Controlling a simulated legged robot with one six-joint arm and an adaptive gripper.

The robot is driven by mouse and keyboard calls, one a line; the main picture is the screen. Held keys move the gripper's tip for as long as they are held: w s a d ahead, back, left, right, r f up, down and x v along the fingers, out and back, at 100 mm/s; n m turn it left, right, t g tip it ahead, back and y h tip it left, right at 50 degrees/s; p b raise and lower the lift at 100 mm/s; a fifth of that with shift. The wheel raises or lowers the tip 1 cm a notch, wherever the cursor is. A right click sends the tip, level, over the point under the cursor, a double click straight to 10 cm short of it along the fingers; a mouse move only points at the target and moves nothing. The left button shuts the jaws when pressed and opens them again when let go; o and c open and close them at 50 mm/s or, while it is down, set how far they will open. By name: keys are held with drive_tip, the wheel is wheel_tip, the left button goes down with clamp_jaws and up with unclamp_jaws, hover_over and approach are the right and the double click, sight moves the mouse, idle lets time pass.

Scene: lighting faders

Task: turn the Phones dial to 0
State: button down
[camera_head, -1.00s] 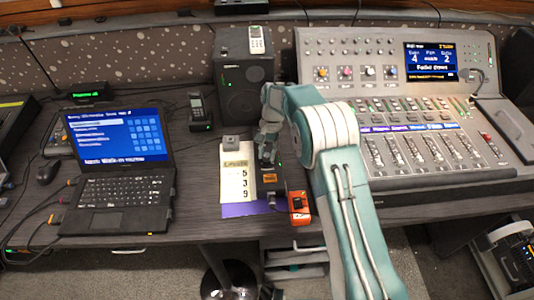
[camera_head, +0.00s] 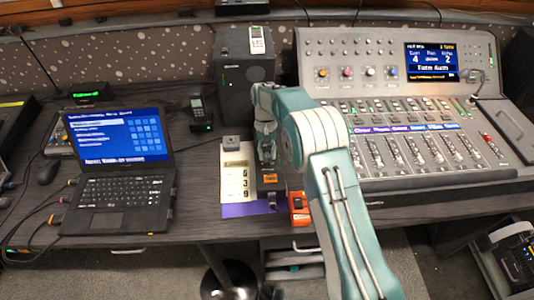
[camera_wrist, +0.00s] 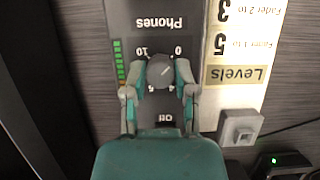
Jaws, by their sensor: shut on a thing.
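The dark box labelled Phones (camera_wrist: 160,22) lies upside down in the wrist view, with a round grey dial (camera_wrist: 159,73) on it. The marks 0 and 10 show beyond the dial; a pale pointer line shows on its face, but its exact reading is unclear. My gripper (camera_wrist: 160,82) is shut on the dial, one finger on each side. In the head view the Phones box (camera_head: 270,187) stands on the desk left of the mixer, with my gripper (camera_head: 266,155) over its far part, hiding the dial.
A Levels sheet (camera_head: 236,160) lies beside the box, with a small grey block (camera_head: 231,143) at its far end. An orange device (camera_head: 299,207) is at the near right. The mixer (camera_head: 400,188) is to the right, the black speaker (camera_head: 241,97) behind, the laptop (camera_head: 120,190) left.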

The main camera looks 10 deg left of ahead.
drive_tip(key=shift+w, duration=0.1)
drive_tip(key=shift+c, duration=2)
unclamp_jaws()
drive_tip(key=shift+a, duration=0.1)
drive_tip(key=v, duration=1.2)
